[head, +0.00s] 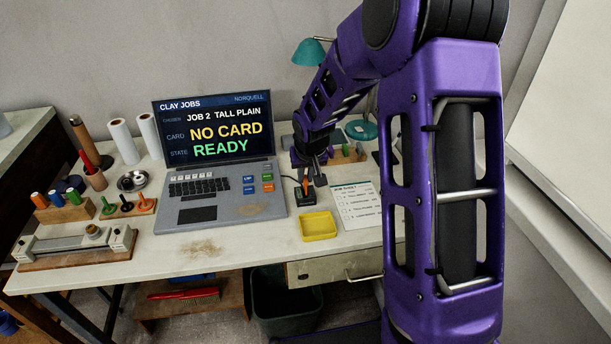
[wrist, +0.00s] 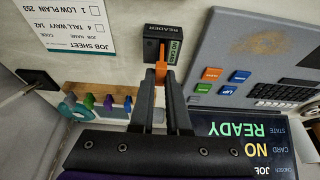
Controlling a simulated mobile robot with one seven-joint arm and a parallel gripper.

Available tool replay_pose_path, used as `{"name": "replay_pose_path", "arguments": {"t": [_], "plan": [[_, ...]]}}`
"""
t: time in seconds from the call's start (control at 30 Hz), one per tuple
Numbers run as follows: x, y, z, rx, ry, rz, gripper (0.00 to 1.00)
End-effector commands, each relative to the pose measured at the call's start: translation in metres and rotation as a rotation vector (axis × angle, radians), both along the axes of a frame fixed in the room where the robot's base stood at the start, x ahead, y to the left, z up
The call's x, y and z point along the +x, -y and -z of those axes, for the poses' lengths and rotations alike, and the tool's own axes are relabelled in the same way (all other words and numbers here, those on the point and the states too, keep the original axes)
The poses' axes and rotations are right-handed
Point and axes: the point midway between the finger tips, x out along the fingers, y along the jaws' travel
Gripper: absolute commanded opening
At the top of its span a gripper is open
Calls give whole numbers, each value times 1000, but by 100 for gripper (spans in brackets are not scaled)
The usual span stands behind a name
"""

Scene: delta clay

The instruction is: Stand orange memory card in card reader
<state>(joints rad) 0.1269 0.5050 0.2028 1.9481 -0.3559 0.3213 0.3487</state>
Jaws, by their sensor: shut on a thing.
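The orange memory card (head: 306,186) is upright between the fingertips of my gripper (head: 309,179). In the wrist view the orange card (wrist: 161,70) shows between the two dark fingertips (wrist: 161,82), its far end over the slot of the reader. The card reader (head: 305,197) is a small black block on the table; it also shows in the wrist view (wrist: 174,31), with a label that seems to read NO CARD. I cannot tell whether the card's lower end is in the slot or just above it. The laptop screen (head: 212,130) reads NO CARD and READY.
A yellow tray (head: 318,228) and a job sheet (head: 357,204) lie in front and to the right of the reader. The laptop (head: 205,212) stands to the left. A rack of coloured pieces (wrist: 106,90) and a teal lamp (head: 310,52) are behind.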

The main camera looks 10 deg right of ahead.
Motion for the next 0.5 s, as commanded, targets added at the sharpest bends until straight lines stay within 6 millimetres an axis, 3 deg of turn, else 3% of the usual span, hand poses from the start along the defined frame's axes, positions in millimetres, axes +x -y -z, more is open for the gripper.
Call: {"name": "replay_pose_path", "arguments": {"t": [0.5], "plan": [[0,-1,8,1,0,-1,0]]}}
